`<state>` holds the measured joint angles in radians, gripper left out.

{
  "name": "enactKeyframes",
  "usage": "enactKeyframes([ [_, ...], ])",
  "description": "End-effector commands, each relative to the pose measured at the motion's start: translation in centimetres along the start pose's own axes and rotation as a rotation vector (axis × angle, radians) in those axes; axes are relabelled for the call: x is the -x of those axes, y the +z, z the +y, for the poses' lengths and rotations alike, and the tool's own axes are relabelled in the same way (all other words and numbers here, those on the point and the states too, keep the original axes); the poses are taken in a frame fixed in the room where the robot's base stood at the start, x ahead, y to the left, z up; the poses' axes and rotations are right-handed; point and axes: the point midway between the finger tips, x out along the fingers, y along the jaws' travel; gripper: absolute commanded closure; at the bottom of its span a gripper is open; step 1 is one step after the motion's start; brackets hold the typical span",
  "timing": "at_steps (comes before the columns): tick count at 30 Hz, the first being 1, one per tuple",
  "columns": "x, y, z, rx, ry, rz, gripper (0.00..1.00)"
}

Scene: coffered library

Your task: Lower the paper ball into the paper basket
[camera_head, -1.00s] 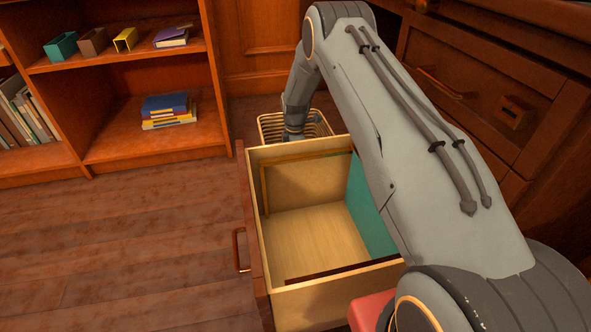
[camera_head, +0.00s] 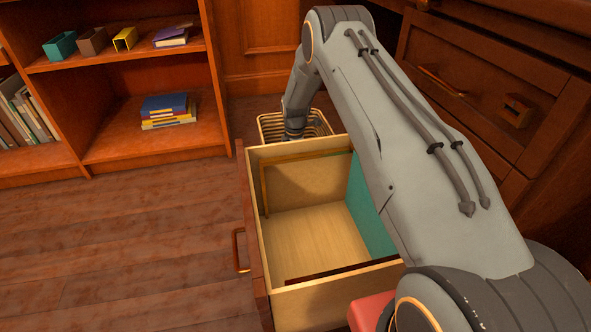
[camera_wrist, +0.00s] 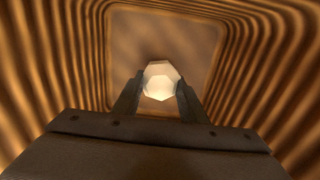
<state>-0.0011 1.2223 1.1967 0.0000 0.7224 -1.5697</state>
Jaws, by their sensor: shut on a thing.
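The white, many-faceted paper ball (camera_wrist: 161,82) is between the fingertips of my gripper (camera_wrist: 160,92) in the wrist view. My gripper is shut on it. The ribbed walls of the paper basket (camera_wrist: 90,50) surround the gripper and ball on the sides that show, and the basket's flat floor shows beyond the ball. Whether the ball touches the floor I cannot tell. In the head view the basket (camera_head: 268,127) stands behind the open drawer, with my wrist reaching down into it. The drawer and my arm hide the ball, my fingers and the lower basket there.
An open, pulled-out drawer (camera_head: 252,195) stands right in front of the basket. A bookshelf (camera_head: 150,65) with books and small boxes is at the back left. A wooden cabinet (camera_head: 480,85) is on the right. The floor (camera_head: 120,240) at left is clear.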

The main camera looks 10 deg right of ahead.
Motion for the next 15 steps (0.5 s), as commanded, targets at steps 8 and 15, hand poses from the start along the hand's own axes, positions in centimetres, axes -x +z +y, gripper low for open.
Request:
enactKeyframes([
  [8, -0.41, 0.0, 0.01, 0.0, 0.0, 0.0, 0.82],
  [15, -0.72, 0.0, 0.02, 0.0, 0.0, 0.0, 0.82],
])
